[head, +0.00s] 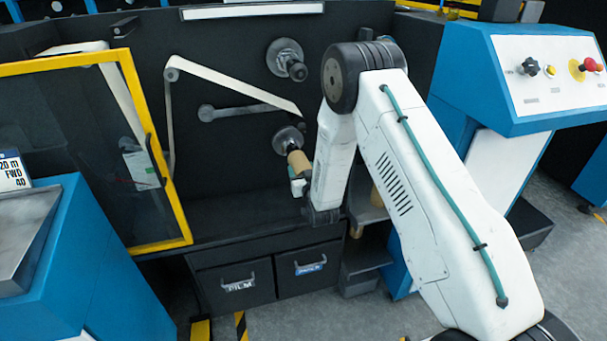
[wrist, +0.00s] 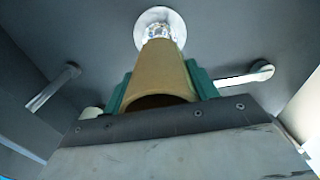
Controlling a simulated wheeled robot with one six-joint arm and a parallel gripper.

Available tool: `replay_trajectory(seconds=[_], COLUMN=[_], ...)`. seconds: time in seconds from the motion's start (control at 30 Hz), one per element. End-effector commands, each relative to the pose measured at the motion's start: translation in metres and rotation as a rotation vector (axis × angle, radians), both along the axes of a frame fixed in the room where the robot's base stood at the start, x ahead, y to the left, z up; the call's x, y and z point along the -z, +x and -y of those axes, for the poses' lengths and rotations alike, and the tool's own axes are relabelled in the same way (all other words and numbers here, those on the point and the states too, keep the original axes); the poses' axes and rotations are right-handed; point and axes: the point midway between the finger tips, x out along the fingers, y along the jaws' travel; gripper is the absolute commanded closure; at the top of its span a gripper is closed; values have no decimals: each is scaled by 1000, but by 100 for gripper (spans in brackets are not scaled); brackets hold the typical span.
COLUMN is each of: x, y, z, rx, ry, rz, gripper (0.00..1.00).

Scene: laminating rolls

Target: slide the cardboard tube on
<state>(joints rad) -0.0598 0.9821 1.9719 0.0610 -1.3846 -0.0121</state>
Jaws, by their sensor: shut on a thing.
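A tan cardboard tube (head: 299,161) is held in line with the lower spindle (head: 288,138) on the dark machine face. My gripper (head: 298,186) is shut on the tube, with its green fingers on both sides of it. In the wrist view, the tube (wrist: 160,72) points away from me toward the shiny spindle (wrist: 158,30) and its round flange. The tube's far end meets the spindle's tip in the picture. I cannot tell whether it is around the tip or just in front of it. The tube's near end is open and dark inside.
An upper spindle (head: 286,58) sits above. A pale web (head: 235,85) runs from a roller down to the right, ending near my arm. An open yellow-framed door (head: 160,150) stands left. Drawers (head: 235,284) are below. A control panel (head: 550,75) is at right.

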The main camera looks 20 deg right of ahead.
Motion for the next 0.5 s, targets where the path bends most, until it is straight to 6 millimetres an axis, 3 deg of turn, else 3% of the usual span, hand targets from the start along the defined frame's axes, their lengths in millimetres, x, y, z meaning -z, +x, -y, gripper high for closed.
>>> replay_trajectory(seconds=[0.5], x=[0], y=[32], z=[0], rx=[0], ry=[0], rz=[1], gripper=[65])
